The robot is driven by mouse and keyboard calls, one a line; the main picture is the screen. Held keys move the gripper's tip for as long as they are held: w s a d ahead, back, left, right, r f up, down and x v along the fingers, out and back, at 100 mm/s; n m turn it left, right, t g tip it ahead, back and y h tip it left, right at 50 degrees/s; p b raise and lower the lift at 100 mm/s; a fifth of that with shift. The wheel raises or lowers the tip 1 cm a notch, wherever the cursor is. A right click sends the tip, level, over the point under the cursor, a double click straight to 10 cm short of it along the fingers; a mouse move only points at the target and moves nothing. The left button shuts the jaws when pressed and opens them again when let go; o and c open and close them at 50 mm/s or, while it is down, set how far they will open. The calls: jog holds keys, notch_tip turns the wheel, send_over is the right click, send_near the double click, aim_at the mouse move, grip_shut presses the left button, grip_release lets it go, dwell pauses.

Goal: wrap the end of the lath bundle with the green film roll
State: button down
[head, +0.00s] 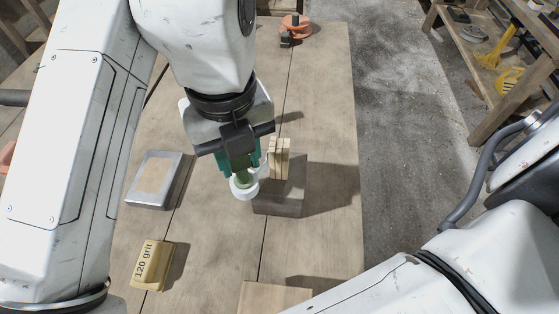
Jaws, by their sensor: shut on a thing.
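My gripper (239,165) is shut on the green film roll (241,180), which has a white end facing down. It holds the roll over the table, just left of the lath bundle (279,160). The bundle is several pale laths side by side, resting on a grey-brown block (280,199). The roll is close to the bundle's near end; I cannot tell whether they touch. The arm and gripper hide part of the bundle's left side and most of the roll. No film can be made out on the bundle.
On the wooden table (325,200) lie a grey tin (154,180) and a yellow 120 grit block (153,266) at left. An orange tool (294,30) sits at the far end. A pale board (273,299) lies at the near edge. The table's right side is clear.

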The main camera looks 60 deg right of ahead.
jog(key=shift+s+a, duration=0.2)
jog(key=shift+s, duration=0.2)
dwell(0.4)
jog(key=shift+s, duration=0.55)
jog(key=s+d+b, duration=0.4)
jog(key=s+b, duration=0.3)
jog(key=s, duration=0.1)
jog(key=w+d+p, duration=0.2)
jog(key=w+d, duration=0.1)
jog(key=d, duration=0.6)
jog(key=shift+d, duration=0.25)
jog(key=shift+r, duration=0.15)
